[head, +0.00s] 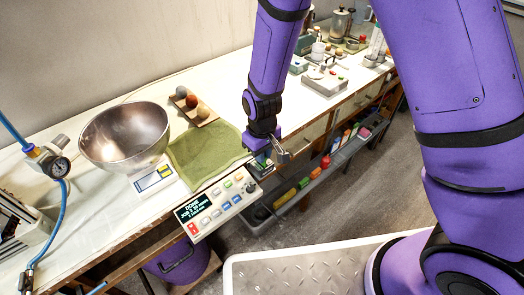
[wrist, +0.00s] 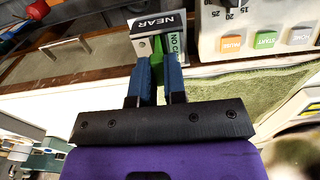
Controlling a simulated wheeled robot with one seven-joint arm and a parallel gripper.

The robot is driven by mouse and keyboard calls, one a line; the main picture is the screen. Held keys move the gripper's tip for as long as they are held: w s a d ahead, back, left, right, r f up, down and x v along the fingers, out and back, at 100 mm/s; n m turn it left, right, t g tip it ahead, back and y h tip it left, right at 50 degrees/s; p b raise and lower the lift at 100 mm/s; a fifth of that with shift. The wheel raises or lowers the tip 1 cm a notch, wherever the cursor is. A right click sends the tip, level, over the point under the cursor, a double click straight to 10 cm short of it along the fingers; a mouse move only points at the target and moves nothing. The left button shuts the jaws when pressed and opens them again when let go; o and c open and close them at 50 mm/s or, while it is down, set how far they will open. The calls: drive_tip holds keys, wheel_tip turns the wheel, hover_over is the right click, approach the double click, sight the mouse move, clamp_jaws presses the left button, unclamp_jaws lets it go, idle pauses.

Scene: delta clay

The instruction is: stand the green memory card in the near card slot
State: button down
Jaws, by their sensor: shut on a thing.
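My gripper (wrist: 160,68) is shut on the green memory card (wrist: 158,48), which shows as a narrow green strip between the blue fingers in the wrist view. The far end of the card is at the near card slot's block (wrist: 143,38), which carries a "NEAR" label and a "NO CARD" marking. I cannot tell whether the card's end is inside the slot or only in front of it. In the head view my gripper (head: 264,151) is at the bench's front edge, right of the green cloth; the wrist hides most of the card and slot there.
A control panel (head: 214,206) with a screen and buttons stands close left of my gripper. A green cloth (head: 205,154), a steel bowl (head: 125,137) and a tray of balls (head: 192,104) lie on the bench. A shelf of coloured items (head: 305,181) runs below the edge.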

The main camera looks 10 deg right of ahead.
drive_tip(key=shift+f, duration=0.4)
drive_tip(key=c, duration=0.8)
unclamp_jaws()
drive_tip(key=shift+r, duration=3.45)
